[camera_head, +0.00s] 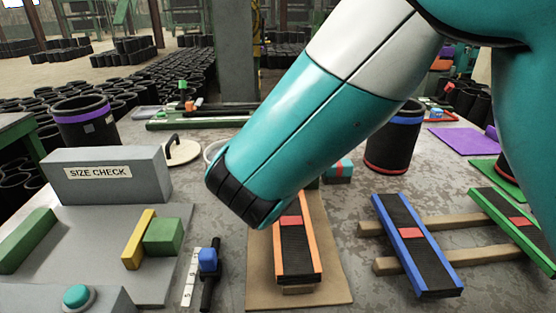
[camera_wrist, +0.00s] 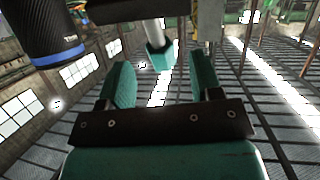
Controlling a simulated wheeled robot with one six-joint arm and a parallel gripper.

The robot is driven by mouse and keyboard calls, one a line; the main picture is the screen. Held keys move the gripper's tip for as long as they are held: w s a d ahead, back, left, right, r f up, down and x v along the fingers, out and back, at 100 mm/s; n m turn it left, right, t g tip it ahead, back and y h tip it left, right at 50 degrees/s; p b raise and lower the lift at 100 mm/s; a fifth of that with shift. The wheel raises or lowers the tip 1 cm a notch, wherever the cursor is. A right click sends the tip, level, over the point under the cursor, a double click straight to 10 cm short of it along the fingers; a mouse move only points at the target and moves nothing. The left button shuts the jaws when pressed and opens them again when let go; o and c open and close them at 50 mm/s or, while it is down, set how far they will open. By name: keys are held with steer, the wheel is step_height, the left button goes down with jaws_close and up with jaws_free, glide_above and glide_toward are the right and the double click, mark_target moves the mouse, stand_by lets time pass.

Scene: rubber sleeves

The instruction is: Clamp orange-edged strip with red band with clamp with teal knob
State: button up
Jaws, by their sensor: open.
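The orange-edged strip (camera_head: 297,250) lies in the front middle in the head view, on a tan board. It has a black ribbed middle and a red band across its upper part; my arm covers the area beyond its far end. I cannot make out a clamp with a teal knob for certain. A teal-ended metal rod (camera_wrist: 160,55) shows beyond my fingers in the wrist view; I cannot tell what it belongs to. My gripper (camera_wrist: 162,85) is open, with nothing between its teal fingers. It is out of sight in the head view.
A blue-knobbed clamp (camera_head: 208,260) stands left of the strip. A blue-edged strip (camera_head: 417,245) and green-edged strip (camera_head: 515,225) rest on wooden bars at right. A grey SIZE CHECK block (camera_head: 108,176), a teal button (camera_head: 77,296) and a black tube (camera_head: 85,123) are at left.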

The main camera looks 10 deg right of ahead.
steer(key=v, duration=1.3)
steer(key=shift+s+b, duration=0.35)
steer(key=shift+b, duration=0.05)
steer(key=shift+r, duration=0.1)
steer(key=shift+c, duration=0.4)
